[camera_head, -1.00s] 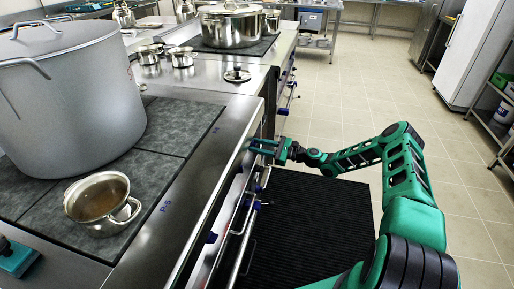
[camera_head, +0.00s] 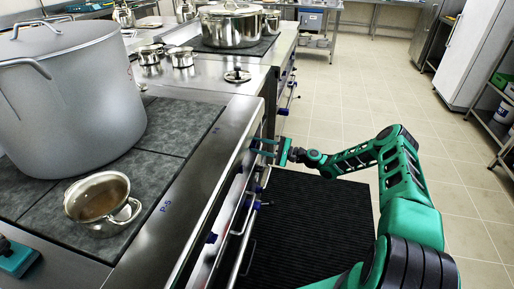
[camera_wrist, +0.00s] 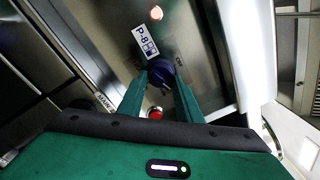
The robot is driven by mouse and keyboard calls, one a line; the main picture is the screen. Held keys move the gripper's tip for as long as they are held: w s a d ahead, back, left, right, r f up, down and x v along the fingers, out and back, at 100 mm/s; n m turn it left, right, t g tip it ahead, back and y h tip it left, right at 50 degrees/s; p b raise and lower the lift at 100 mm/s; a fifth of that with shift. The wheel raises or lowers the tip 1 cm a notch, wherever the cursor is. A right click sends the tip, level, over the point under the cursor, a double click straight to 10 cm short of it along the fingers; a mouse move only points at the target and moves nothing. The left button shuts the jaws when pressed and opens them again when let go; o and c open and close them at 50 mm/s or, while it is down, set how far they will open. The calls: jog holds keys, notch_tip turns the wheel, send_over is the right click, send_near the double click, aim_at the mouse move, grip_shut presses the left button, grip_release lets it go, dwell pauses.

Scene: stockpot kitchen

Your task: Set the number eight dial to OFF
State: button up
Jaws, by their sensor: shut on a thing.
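The number eight dial (camera_wrist: 160,72) is a dark blue knob on the steel front panel, beside a white label (camera_wrist: 145,42) reading P-8. My gripper (camera_wrist: 161,82) has its two green fingers on either side of the dial and is shut on it. In the head view my gripper (camera_head: 262,147) reaches the stove front from the right. The dial is hidden or too small to make out there. The dial's pointer is not clear, so I cannot tell its exact setting.
A lit round lamp (camera_wrist: 156,13) is above the label, and a red button (camera_wrist: 155,113) is below the dial. A large grey stockpot (camera_head: 75,95) and a small pan (camera_head: 103,202) stand on the stove. A dark mat (camera_head: 310,225) covers the floor in front.

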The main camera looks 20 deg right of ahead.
jog(key=n, duration=0.4)
jog(key=shift+w+d, duration=0.1)
jog(key=n, duration=0.3)
jog(key=shift+f+n+g+y, duration=0.1)
jog(key=shift+n+g+y, duration=0.2)
jog(key=shift+n, duration=0.1)
jog(key=n, duration=0.6)
jog(key=shift+d+f+n+g, duration=0.1)
jog(key=shift+n+g, duration=0.2)
jog(key=shift+n, duration=0.1)
jog(key=o, duration=1)
jog(key=shift+o, duration=0.2)
jog(key=v, duration=1)
jog(key=shift+d, duration=0.35)
